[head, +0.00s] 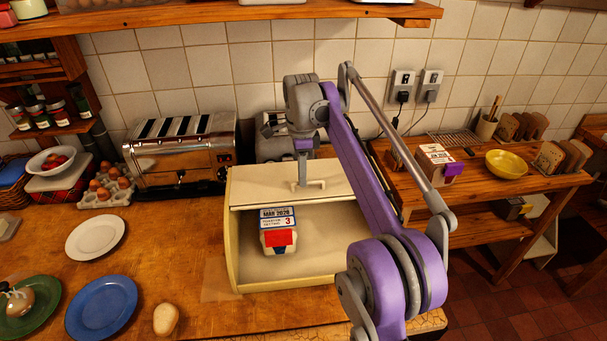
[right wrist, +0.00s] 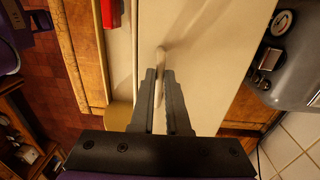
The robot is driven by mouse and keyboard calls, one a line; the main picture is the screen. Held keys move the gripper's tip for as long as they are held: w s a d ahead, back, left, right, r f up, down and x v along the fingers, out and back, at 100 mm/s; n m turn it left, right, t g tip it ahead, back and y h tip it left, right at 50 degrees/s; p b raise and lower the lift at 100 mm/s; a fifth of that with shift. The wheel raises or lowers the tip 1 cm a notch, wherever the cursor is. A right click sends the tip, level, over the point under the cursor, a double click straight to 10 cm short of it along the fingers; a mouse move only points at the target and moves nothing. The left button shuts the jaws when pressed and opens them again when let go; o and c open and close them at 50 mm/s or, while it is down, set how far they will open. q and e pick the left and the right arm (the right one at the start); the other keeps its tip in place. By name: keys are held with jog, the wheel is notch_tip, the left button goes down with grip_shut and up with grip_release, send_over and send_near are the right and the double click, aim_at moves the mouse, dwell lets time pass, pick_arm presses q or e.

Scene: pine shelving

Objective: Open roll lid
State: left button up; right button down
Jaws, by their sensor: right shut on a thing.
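The cream bread box (head: 233,245) stands on the wooden counter. Its roll lid (head: 255,187) is up over the top rear, and the front shows wide open. The lid's handle (head: 317,184) is a small light bar, also visible in the right wrist view (right wrist: 160,60). My right gripper (head: 303,172) is above the lid with its fingers shut on the handle; in the right wrist view the fingers (right wrist: 162,100) meet at the handle's near end. A bagged loaf with a date label (head: 278,230) sits inside the box. My left gripper is out of view.
A steel toaster (head: 180,155) stands left of the box, with plates (head: 102,305) and an egg tray (head: 103,196) nearby. A shelf (head: 250,10) hangs above. A lower wooden side table (head: 470,190) with a yellow bowl (head: 506,164) is at right.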

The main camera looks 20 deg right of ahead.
jog(key=shift+s, duration=0.25)
jog(key=c, duration=1.3)
grip_release()
jog(key=shift+s+a, duration=0.1)
jog(key=o, duration=0.4)
jog(key=shift+f, duration=0.1)
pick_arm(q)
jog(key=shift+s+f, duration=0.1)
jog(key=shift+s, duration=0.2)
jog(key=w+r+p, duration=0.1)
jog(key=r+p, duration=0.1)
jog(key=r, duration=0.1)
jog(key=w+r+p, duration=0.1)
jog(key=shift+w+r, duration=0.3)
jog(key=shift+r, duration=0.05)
pick_arm(e)
jog(key=r, duration=0.7)
jog(key=w+r, duration=0.1)
jog(key=r, duration=0.3)
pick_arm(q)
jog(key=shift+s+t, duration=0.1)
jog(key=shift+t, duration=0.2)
pick_arm(e)
jog(key=shift+s, duration=0.2)
